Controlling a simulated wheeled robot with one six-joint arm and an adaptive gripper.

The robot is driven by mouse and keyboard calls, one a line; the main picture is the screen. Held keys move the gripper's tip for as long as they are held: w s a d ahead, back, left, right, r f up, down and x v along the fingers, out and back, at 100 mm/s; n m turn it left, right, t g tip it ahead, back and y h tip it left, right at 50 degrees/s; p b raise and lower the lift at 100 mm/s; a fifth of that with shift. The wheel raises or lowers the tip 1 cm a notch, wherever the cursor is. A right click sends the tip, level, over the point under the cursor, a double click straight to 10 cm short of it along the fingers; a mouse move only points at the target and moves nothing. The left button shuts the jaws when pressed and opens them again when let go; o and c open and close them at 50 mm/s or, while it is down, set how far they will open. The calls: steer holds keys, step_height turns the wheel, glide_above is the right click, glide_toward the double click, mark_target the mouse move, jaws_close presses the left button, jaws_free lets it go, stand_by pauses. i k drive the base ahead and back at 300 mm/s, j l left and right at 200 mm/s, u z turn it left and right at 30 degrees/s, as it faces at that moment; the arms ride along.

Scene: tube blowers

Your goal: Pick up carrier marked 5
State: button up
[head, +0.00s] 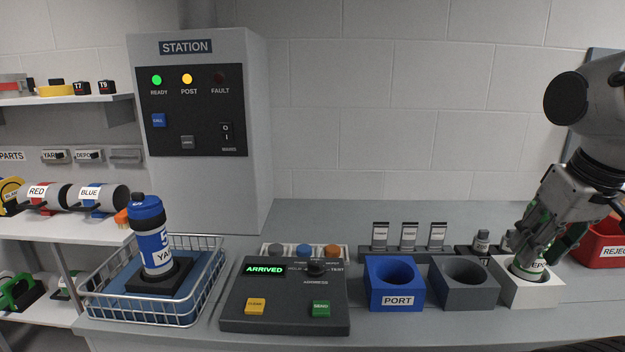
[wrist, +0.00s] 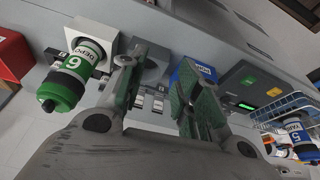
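The carrier marked 5 (head: 154,240) is a white bottle with blue bands and a blue cap. It stands upright in a black holder (head: 160,285) inside the wire basket at the left of the head view. In the wrist view the carrier (wrist: 298,138) shows at the far right. My gripper (head: 545,238) is far to its right, by the white port. In the wrist view its fingers (wrist: 163,75) are spread with nothing between them. A green-capped carrier marked 6 (wrist: 78,72) stands in the white port beside my gripper; in the head view my gripper partly hides it.
The wire basket (head: 203,306) has a raised rim around the carrier. A control panel (head: 285,325) reading ARRIVED, a blue port (head: 378,300), a grey port (head: 465,296) and the white port (head: 530,293) line the counter. The station cabinet (head: 255,110) rises behind the basket. A red bin (head: 598,243) is at the right.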

mark_target(148, 225)
steer(key=u, duration=1.4)
steer(key=i+j+u, duration=0.15)
steer(key=i+j, duration=0.85)
